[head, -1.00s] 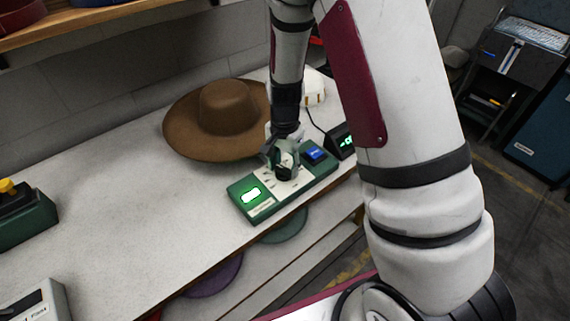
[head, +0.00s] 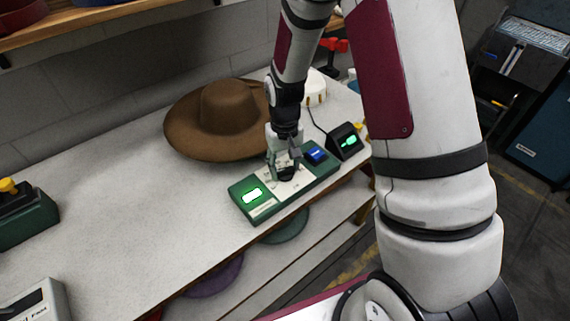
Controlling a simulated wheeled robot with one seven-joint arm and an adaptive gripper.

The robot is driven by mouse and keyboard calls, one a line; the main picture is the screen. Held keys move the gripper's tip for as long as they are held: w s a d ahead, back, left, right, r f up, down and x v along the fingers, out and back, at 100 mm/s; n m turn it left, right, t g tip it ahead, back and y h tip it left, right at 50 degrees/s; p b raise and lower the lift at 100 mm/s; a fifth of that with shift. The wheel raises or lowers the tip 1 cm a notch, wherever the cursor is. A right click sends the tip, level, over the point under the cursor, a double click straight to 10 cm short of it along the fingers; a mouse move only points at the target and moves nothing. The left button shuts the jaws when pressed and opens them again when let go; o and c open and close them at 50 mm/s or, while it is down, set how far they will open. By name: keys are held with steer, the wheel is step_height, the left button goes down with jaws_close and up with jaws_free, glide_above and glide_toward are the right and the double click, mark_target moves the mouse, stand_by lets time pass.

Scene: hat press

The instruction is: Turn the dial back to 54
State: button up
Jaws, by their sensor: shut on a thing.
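A green control box (head: 262,205) lies on the white table. It has a lit display (head: 252,195) at its left end, a pale panel in the middle and a blue part (head: 315,153) at its right end. The black dial (head: 286,172) is on the pale panel, mostly covered by my gripper (head: 285,165). My gripper points down and is shut on the dial. The numbers on the display and around the dial are too small to read.
A brown hat (head: 222,118) sits just behind the box. A small black unit with a green readout (head: 346,141) stands to the right. A green device with a yellow knob (head: 20,213) and a grey box (head: 35,305) are at the left. The table's middle left is clear.

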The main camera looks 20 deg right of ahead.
mark_target(284, 168)
steer(key=n, duration=0.7)
steer(key=shift+a, duration=0.15)
stand_by(0.6)
steer(key=o, duration=1.2)
steer(key=shift+c, duration=0.2)
step_height(284, 168, up, 12)
steer(key=shift+r, duration=0.1)
